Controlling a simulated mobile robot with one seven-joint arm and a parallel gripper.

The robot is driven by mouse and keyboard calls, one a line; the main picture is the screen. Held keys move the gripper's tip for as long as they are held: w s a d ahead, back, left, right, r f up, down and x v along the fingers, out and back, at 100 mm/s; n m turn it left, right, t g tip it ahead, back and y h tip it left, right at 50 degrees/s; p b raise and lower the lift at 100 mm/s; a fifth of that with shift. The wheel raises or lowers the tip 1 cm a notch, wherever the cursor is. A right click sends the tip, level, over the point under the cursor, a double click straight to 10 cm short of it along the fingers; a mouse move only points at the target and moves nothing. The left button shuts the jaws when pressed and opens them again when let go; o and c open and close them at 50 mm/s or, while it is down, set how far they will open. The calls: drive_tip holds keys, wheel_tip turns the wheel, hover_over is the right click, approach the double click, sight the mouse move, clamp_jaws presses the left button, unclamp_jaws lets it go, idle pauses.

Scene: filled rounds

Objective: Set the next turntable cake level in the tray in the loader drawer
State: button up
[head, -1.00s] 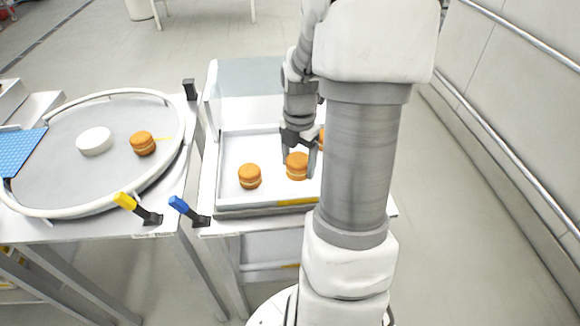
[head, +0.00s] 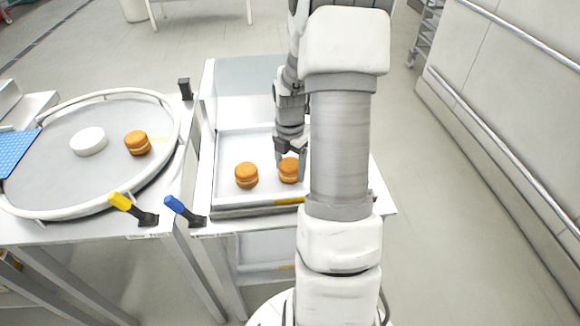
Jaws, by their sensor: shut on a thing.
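My gripper (head: 290,158) is shut on an orange-brown filled cake (head: 288,172), which looks about level over the tray (head: 230,140) in the loader drawer. Whether this cake touches the tray floor I cannot tell. A second cake (head: 246,175) sits level in the tray just left of it, with a narrow gap between. The right part of the tray is hidden behind my arm. On the turntable (head: 75,185) at the left, another cake (head: 138,142) lies beside a white round disc (head: 89,141).
The tray has low walls, and a clear panel (head: 250,75) stands behind it. A yellow-tipped handle (head: 120,201) and a blue-tipped handle (head: 174,204) stick up at the front. A dark post (head: 185,88) stands between turntable and drawer. The tray's back left floor is clear.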

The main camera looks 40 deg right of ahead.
sight(290, 164)
drive_tip(key=shift+f, duration=0.15)
drive_tip(key=o, duration=0.8)
drive_tip(key=shift+c, duration=0.2)
wheel_tip(290, 164, up, 12)
drive_tip(key=p, duration=0.2)
drive_tip(key=shift+r, duration=0.2)
